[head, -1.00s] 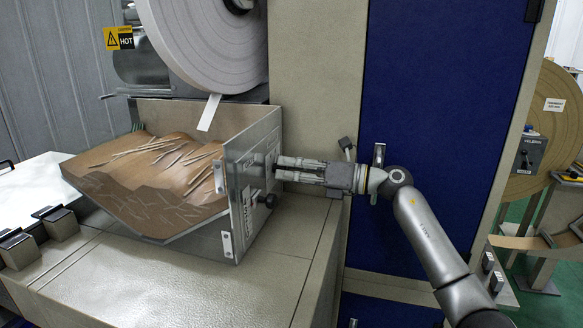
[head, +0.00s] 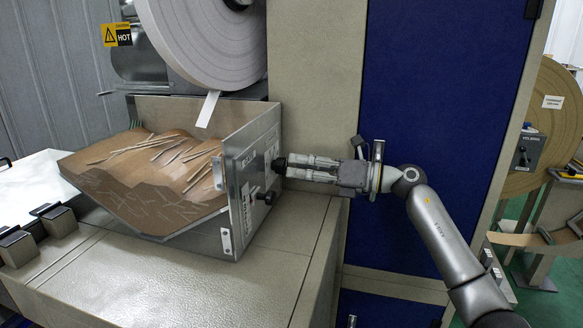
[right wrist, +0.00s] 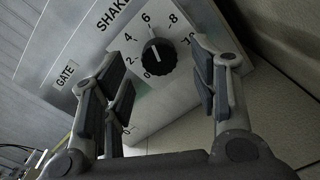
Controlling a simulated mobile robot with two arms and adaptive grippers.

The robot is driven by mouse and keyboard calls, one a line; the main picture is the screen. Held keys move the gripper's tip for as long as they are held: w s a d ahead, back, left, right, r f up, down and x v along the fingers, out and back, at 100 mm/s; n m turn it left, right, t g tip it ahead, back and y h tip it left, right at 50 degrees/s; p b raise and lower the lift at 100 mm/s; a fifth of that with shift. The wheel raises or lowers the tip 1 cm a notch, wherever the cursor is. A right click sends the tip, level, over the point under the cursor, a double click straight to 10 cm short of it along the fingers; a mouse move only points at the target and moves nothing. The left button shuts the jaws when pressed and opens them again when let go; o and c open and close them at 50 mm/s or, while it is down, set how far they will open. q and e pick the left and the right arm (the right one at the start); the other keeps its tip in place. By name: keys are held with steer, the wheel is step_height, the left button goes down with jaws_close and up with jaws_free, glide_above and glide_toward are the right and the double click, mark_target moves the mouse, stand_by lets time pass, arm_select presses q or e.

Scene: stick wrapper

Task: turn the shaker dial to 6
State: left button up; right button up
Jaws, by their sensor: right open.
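The shaker dial (right wrist: 158,57) is a round black knob with a white pointer mark, on a pale panel numbered from 0 to 10. In the right wrist view its mark points up, toward the 6. The dial also shows in the head view (head: 279,162), on the side plate of the stick hopper. My right gripper (head: 290,167) is open and empty, with its fingertips just right of the dial. In the right wrist view its fingers lie on either side of the dial, apart from it. My left gripper is not in view.
A second dark knob (head: 270,197) sits below the dial on the same plate. The hopper (head: 222,246) holds brown material and thin sticks. A white paper roll (head: 205,45) hangs above. A blue cabinet door (head: 440,100) stands behind my right arm.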

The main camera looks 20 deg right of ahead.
steer(key=v, duration=0.9)
